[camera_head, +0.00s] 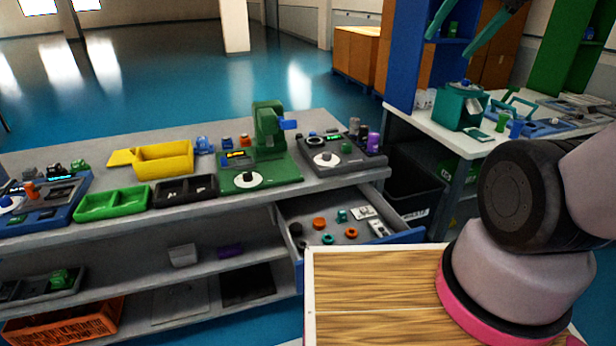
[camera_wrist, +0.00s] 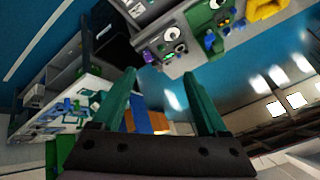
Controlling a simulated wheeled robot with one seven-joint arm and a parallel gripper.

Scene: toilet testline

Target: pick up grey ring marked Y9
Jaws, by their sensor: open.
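No marking Y9 is readable in either view, so I cannot tell which part is the grey ring. An open drawer (camera_head: 407,238) under the workbench holds several small round parts, among them orange rings (camera_head: 319,223), teal ones (camera_head: 327,239) and dark ones (camera_head: 296,229). My gripper (camera_head: 448,46) is raised at the top right of the head view, far from the drawer. Its two teal fingers are apart and empty in the wrist view (camera_wrist: 158,76).
The workbench (camera_head: 95,166) carries a yellow bin (camera_head: 165,158), a green tray (camera_head: 112,204), a black tray (camera_head: 185,190) and a green machine (camera_head: 268,125). A white table (camera_head: 425,124) with a teal box (camera_head: 460,108) stands at right. Blue floor lies open behind.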

